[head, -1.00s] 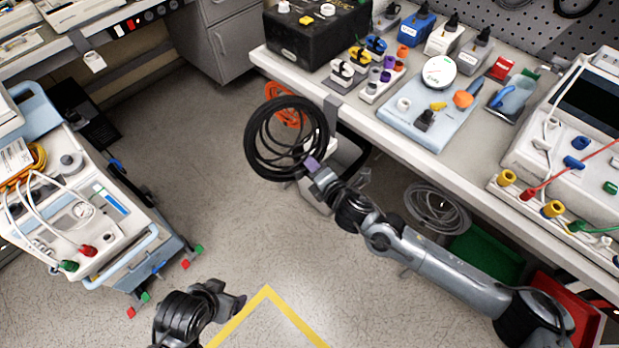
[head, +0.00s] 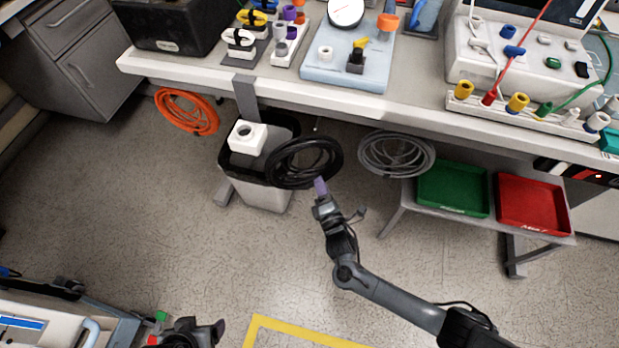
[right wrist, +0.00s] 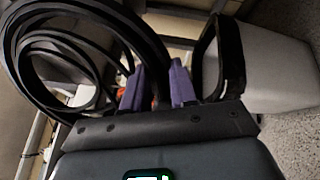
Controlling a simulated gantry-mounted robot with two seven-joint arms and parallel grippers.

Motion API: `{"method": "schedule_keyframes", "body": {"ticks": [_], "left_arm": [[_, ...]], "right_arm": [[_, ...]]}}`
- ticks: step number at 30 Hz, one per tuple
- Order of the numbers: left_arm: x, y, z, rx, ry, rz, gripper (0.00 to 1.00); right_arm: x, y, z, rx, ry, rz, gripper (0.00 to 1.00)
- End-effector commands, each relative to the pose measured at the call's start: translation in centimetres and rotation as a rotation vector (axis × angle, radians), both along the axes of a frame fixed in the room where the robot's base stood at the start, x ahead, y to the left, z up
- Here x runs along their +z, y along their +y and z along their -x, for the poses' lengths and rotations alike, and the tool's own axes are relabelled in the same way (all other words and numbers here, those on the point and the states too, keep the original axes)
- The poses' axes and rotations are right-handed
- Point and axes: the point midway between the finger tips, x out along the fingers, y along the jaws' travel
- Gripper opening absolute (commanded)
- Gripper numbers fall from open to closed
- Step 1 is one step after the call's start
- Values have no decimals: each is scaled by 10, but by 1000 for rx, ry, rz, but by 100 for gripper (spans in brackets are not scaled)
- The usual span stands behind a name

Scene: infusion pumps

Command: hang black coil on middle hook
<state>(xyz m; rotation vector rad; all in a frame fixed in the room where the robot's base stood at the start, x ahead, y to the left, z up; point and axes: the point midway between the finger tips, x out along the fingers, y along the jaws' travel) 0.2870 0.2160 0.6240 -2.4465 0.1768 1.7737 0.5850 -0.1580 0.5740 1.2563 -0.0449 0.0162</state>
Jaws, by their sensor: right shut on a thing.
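The black coil (head: 281,151) is in my right gripper (head: 320,186), in front of the bench edge and over a grey bin. The purple fingertips are shut on the coil's lower right side. In the right wrist view the coil (right wrist: 98,12) fills the upper left, beyond the purple fingers (right wrist: 157,88). A small pale tip, seemingly the middle hook (head: 316,124), shows under the bench edge, just above the coil; I see no contact between them. My left gripper (head: 214,330) is low at the bottom edge, away from the coil; its jaws are unclear.
An orange coil (head: 187,111) hangs under the bench to the left, a grey coil (head: 397,154) to the right. The grey bin (head: 262,193) with a white box (head: 247,138) stands below. Green (head: 453,188) and red (head: 531,203) trays sit on a low shelf.

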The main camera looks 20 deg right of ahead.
Motion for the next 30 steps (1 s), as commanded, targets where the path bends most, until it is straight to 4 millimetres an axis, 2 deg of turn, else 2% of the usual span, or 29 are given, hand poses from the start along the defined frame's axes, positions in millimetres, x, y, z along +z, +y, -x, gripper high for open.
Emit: {"method": "schedule_keyframes", "body": {"ticks": [30], "left_arm": [[-40,3,1,-2,3,-9,81]], "right_arm": [[-6,-29,-45,-5,-7,-1,0]]}}
